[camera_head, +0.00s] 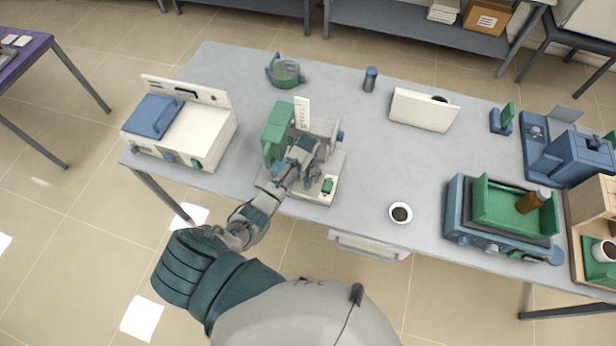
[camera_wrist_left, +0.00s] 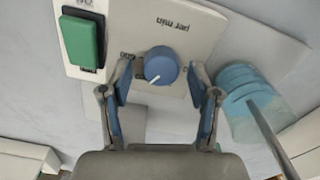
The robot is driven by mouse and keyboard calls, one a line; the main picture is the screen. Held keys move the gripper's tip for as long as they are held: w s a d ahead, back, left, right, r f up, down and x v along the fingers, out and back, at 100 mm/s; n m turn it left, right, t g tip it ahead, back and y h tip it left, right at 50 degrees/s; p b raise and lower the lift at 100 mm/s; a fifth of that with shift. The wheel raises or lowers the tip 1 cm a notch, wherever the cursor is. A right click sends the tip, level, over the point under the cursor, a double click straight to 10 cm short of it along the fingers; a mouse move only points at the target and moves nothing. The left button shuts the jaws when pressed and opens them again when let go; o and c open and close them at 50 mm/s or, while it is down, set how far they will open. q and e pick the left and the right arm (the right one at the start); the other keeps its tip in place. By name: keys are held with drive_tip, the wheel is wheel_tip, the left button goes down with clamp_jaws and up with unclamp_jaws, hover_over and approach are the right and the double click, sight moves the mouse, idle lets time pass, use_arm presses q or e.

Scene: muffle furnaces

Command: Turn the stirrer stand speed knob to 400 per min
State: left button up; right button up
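The stirrer stand (camera_head: 322,190) has a pale base, a green block and a green switch; it stands at the front of the grey table. In the left wrist view its blue round speed knob (camera_wrist_left: 160,63) sits on a pale panel beside upside-down "per min" lettering. A white line on the knob points to the lower left of the picture. My left gripper (camera_wrist_left: 161,76) is open, one finger on each side of the knob, with a visible gap on both sides. In the head view my left gripper (camera_head: 308,174) covers the knob. My right gripper is not in view.
In the left wrist view a green switch (camera_wrist_left: 82,42) is left of the knob, and a blue-tinted vessel (camera_wrist_left: 250,95) with a rod is right. A furnace (camera_head: 205,135) stands left on the table. A cup (camera_head: 400,213) stands to the right, with bare table around it.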

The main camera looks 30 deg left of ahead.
use_arm(q)
wheel_tip(320, 180, up, 12)
drive_tip(key=shift+f, duration=0.15)
idle(0.5)
idle(0.3)
